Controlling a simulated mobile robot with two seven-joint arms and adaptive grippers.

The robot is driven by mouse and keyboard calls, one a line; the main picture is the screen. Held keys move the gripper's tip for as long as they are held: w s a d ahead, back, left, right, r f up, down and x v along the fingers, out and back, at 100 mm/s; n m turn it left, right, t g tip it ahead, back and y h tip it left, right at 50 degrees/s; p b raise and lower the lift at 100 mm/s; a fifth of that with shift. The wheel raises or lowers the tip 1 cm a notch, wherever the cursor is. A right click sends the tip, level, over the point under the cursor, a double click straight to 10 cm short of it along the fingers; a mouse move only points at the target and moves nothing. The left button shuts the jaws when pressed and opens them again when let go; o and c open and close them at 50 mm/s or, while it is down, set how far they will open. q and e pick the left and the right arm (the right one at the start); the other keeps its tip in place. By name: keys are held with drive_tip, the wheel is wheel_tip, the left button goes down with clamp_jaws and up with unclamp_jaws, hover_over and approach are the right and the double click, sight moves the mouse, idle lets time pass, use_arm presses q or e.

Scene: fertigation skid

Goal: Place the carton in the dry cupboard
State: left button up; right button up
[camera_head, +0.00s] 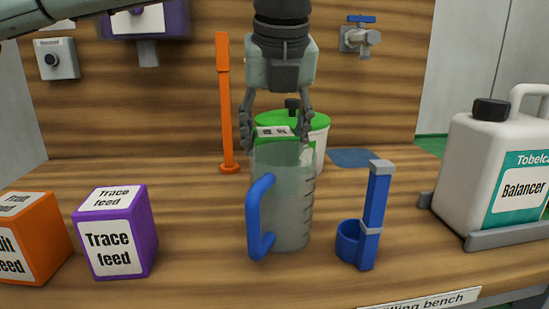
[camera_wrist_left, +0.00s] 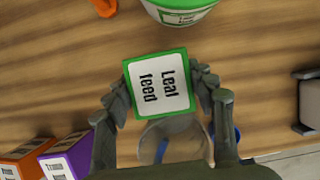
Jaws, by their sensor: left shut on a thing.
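My left gripper (camera_head: 276,135) is shut on a green-edged carton with a white label. The left wrist view shows this carton (camera_wrist_left: 160,87) reading "Leaf feed", with a finger on each side. In the head view the carton (camera_head: 272,131) is partly hidden behind the clear jug. Whether it touches the bench, I cannot tell. A purple "Trace feed" carton (camera_head: 113,232) and an orange carton (camera_head: 30,238), cut by the frame edge, stand at the left of the bench. I cannot make out a dry cupboard. My right gripper is not in view.
A clear jug with a blue handle (camera_head: 261,215) stands in front of the held carton. A green-lidded tub (camera_head: 318,135) is behind it. An orange post (camera_head: 225,110), a blue holder (camera_head: 374,215) and a white "Balancer" canister (camera_head: 480,170) stand around. Bare bench lies between purple carton and jug.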

use_arm(q)
wheel_tip(320, 180, down, 3)
drive_tip(key=shift+f, duration=0.15)
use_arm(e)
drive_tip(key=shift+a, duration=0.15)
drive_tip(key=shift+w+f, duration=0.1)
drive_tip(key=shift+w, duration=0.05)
use_arm(q)
drive_tip(key=o, duration=1.5)
drive_tip(key=shift+f, duration=0.1)
drive_tip(key=shift+c, duration=0.2)
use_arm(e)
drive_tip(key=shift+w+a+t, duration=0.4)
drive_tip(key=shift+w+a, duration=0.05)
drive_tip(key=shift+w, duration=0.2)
